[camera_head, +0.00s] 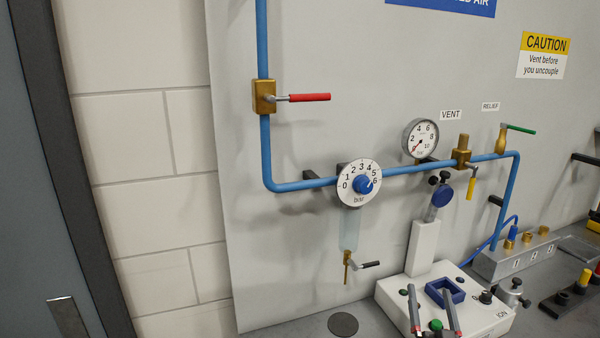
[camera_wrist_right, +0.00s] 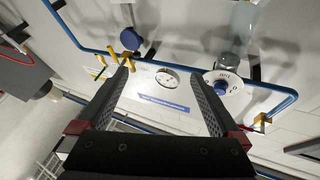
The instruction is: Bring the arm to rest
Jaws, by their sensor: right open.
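My right gripper (camera_head: 430,292) is at the bottom of the head view, its two dark fingers apart, in front of the white printing unit (camera_head: 395,299). The fingers are also spread in the right wrist view (camera_wrist_right: 160,76), with nothing between their tips but the panel behind. A blue square holder (camera_head: 458,291) and a green button (camera_head: 436,325) on the white unit show beside the fingers. My left gripper is in neither view.
A blue pipe (camera_head: 400,170) crosses the panel, with a red-handled valve (camera_head: 303,98), a regulator dial (camera_head: 358,184) and a gauge (camera_head: 420,138). A drain tap (camera_head: 357,265) hangs below. A metal block (camera_head: 515,258) stands at right. A door (camera_head: 35,200) is at left.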

